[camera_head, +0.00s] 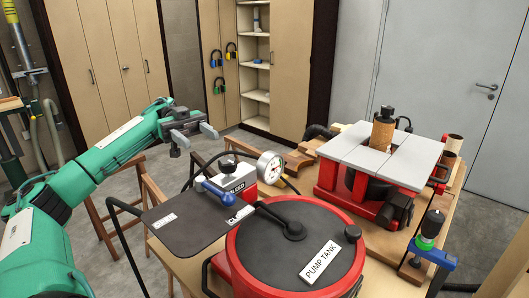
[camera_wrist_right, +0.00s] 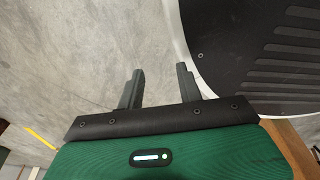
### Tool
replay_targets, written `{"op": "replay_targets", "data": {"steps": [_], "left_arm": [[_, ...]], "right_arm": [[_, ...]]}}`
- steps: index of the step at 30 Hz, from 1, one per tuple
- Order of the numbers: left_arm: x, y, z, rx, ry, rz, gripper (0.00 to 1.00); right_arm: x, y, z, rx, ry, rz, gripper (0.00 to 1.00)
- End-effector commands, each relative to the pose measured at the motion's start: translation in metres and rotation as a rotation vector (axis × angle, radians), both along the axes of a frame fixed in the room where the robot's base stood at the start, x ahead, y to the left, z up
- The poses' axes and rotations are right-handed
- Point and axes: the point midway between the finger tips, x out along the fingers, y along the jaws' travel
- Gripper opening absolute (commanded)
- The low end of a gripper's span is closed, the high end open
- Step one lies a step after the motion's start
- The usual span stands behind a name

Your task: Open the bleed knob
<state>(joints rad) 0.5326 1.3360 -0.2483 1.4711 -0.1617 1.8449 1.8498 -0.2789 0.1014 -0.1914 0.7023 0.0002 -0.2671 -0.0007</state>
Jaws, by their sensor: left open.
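A small red and white block (camera_head: 238,181) stands behind the pump tank (camera_head: 318,215), with a dark round knob (camera_head: 229,162) on top; I take this for the bleed knob, but its label is too small to read surely. A blue-handled lever (camera_head: 217,191) lies in front of it, and a round pressure gauge (camera_head: 271,167) is beside it. My left gripper (camera_head: 197,138) is open and empty, in the air up and left of the knob, apart from it. My right gripper (camera_wrist_right: 160,80) shows only in the right wrist view, open and empty above grey floor.
A dark flat plate (camera_head: 180,225) juts left from the tank. A red-framed table unit (camera_head: 365,155) with a wooden cylinder (camera_head: 382,133) stands at the right on the workbench. In the right wrist view, a dark ribbed surface (camera_wrist_right: 275,45) is at the upper right.

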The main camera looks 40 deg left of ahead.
Motion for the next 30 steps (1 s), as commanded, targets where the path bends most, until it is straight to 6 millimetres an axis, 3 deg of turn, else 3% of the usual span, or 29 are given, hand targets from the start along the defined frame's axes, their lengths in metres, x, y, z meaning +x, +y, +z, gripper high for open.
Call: {"op": "replay_targets", "data": {"steps": [5, 10, 14, 21, 30], "left_arm": [[-0.003, -0.011, 0.000, 0.002, 0.001, 0.000, 0.51], [-0.010, -0.037, 0.001, 0.002, 0.003, -0.003, 0.51], [-0.016, -0.063, 0.001, 0.003, 0.002, -0.003, 0.51], [-0.027, -0.108, 0.001, 0.000, 0.001, -0.003, 0.51], [-0.033, -0.133, 0.000, 0.000, -0.001, 0.001, 0.51]], "right_arm": [[-0.031, 0.015, -0.001, 0.016, 0.037, -0.002, 0.36], [-0.059, 0.028, -0.001, 0.029, 0.071, -0.002, 0.36], [-0.062, 0.026, 0.001, 0.027, 0.071, -0.001, 0.36], [-0.045, 0.013, 0.006, 0.015, 0.044, 0.002, 0.36], [-0.054, 0.008, 0.010, 0.010, 0.055, 0.002, 0.36]]}}
